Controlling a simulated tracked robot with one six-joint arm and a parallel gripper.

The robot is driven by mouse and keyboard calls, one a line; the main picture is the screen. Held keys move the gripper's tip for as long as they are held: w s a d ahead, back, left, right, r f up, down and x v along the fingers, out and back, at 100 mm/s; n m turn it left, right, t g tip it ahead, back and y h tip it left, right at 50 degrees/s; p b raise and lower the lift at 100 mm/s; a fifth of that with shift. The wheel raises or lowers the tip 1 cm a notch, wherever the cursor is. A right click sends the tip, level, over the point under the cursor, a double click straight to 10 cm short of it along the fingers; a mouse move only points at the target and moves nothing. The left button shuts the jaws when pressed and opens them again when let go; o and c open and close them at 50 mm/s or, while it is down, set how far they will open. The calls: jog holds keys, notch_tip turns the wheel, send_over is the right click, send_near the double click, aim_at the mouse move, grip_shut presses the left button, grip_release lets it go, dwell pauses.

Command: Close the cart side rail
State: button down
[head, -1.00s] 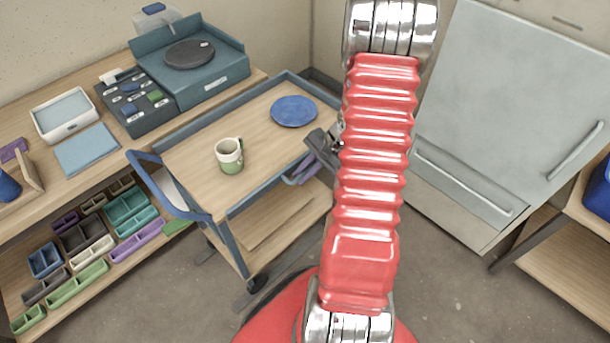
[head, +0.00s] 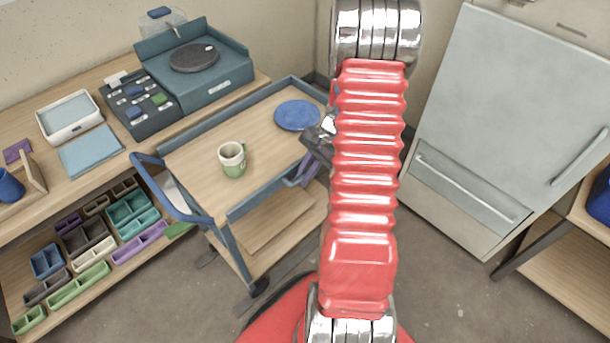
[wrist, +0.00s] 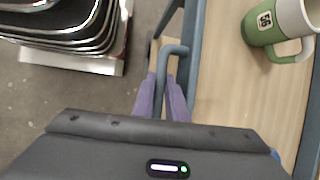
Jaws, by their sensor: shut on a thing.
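The cart (head: 208,195) stands in the middle of the head view, with a wooden top and a blue-grey frame. A blue-grey side bar (head: 255,190) runs along its near long side. My gripper (head: 306,173) is at that side, partly hidden by my red arm. In the wrist view, the purple fingers of my gripper (wrist: 163,100) are shut on a thin bent blue-grey bar (wrist: 176,49) beside the cart's long edge (wrist: 191,60). This looks like part of the side rail. Whether the rail is fully up or lowered is hard to tell.
On the cart stand a green-and-cream mug (head: 232,160) and a blue plate (head: 297,115). A workbench (head: 85,185) with bins lies left. A pale grey cabinet (head: 500,130) stands right. The floor (head: 430,290) at lower right is free.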

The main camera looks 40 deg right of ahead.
jog(key=c, duration=2)
grip_release()
jog(key=shift+c, duration=0.2)
jog(key=shift+d+r, duration=0.1)
jog(key=v, duration=1.3)
jog(key=shift+r, duration=0.2)
